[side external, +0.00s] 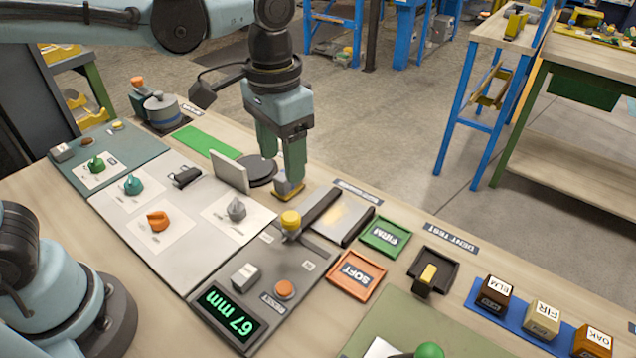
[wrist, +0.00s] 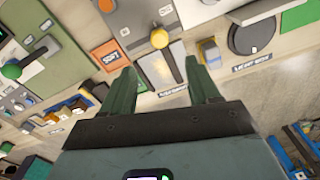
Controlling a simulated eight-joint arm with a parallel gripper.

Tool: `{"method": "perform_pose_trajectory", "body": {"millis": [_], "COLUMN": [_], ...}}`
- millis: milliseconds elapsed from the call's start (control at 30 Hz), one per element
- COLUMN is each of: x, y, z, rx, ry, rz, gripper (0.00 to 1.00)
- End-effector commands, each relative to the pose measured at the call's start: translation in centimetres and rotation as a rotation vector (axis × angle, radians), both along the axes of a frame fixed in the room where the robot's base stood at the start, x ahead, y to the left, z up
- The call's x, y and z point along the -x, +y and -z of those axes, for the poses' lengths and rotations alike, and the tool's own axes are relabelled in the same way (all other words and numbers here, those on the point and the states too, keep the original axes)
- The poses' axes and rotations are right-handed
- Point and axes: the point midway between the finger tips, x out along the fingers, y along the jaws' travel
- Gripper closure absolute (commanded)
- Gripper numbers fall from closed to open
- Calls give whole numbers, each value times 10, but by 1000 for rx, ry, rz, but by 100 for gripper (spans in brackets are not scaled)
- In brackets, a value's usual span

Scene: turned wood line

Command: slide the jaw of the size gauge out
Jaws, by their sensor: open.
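The size gauge (side external: 343,214) is a grey bed with a pale metal plate between two dark bars. A yellow ball knob (side external: 290,220) stands on a short post at its near end; it also shows in the wrist view (wrist: 160,38). Which bar the knob joins, I cannot tell. A display (side external: 231,313) on the grey panel reads 67 mm. My gripper (side external: 280,170) points down with its green fingers apart and empty, behind the knob and clear of it. In the wrist view, the gauge plate (wrist: 160,70) appears between my fingertips (wrist: 158,72).
A yellow-based block (side external: 289,190) is just below one finger in the side view. A dark disc (side external: 262,170) and upright grey plate (side external: 229,171) stand left. A green FIRM tray (side external: 385,237) and orange SOFT tray (side external: 356,275) lie right. Labelled wood blocks (side external: 542,318) sit farther right.

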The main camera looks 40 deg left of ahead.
Motion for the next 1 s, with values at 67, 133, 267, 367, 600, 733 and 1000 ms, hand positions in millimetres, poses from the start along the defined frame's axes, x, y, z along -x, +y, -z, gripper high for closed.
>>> {"method": "perform_pose_trajectory", "body": {"millis": [67, 133, 267, 367, 600, 733, 1000], "x": [0, 0, 0, -1, -1, -1, -1], "y": [-3, -3, -3, -3, -2, -2, -2], "z": [2, 5, 18, 32, 68, 86, 114], "rx": [-4, -4, -4, -4, -3, -3, -3], "ry": [9, 11, 10, 9, 8, 8, 8], "rz": [5, 5, 5, 4, 4, 4, 4], "gripper": [40, 40, 40, 40, 40, 40, 40]}}
